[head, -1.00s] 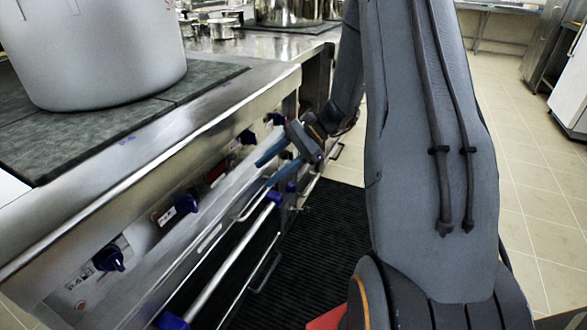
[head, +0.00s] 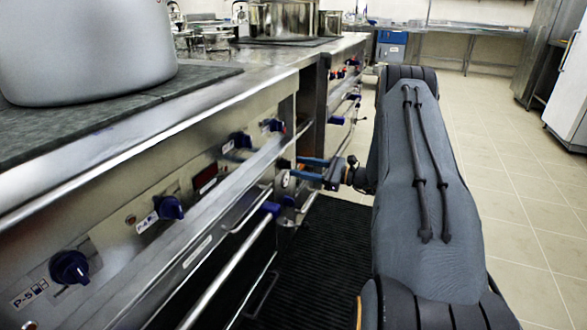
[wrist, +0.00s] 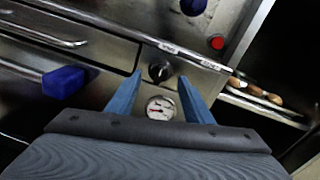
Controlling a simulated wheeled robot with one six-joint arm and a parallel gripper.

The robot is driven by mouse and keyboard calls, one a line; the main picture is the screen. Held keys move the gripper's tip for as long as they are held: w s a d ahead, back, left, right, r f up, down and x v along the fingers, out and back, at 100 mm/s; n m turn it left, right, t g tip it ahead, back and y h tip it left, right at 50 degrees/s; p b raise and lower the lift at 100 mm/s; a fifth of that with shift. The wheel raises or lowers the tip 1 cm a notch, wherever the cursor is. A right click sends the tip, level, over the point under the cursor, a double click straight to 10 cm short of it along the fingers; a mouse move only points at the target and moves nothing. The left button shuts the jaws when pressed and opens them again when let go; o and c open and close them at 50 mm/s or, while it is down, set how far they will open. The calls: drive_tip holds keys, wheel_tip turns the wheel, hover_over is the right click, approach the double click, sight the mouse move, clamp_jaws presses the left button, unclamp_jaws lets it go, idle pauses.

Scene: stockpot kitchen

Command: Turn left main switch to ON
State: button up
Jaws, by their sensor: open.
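A black knob (wrist: 158,72) sits on the steel oven front in the wrist view, with a white round gauge (wrist: 160,108) below it in the picture. I cannot tell whether this knob is the left main switch, nor read its position. My gripper (wrist: 159,79) is open and empty, its two blue fingers either side of the knob and gauge in the picture. I cannot see contact. In the head view my gripper (head: 300,167) points left at the stove front, near the gauge (head: 286,180).
Blue knobs (head: 170,208) line the upper panel. A long rail (head: 232,268) with blue ends runs along the stove front. A red button (wrist: 217,42) is right of the black knob. A large pot (head: 88,50) stands on top. The floor at right is clear.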

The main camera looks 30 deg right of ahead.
sight(287, 165)
drive_tip(key=x, duration=0.3)
drive_tip(key=shift+c, duration=0.2)
drive_tip(key=c, duration=1)
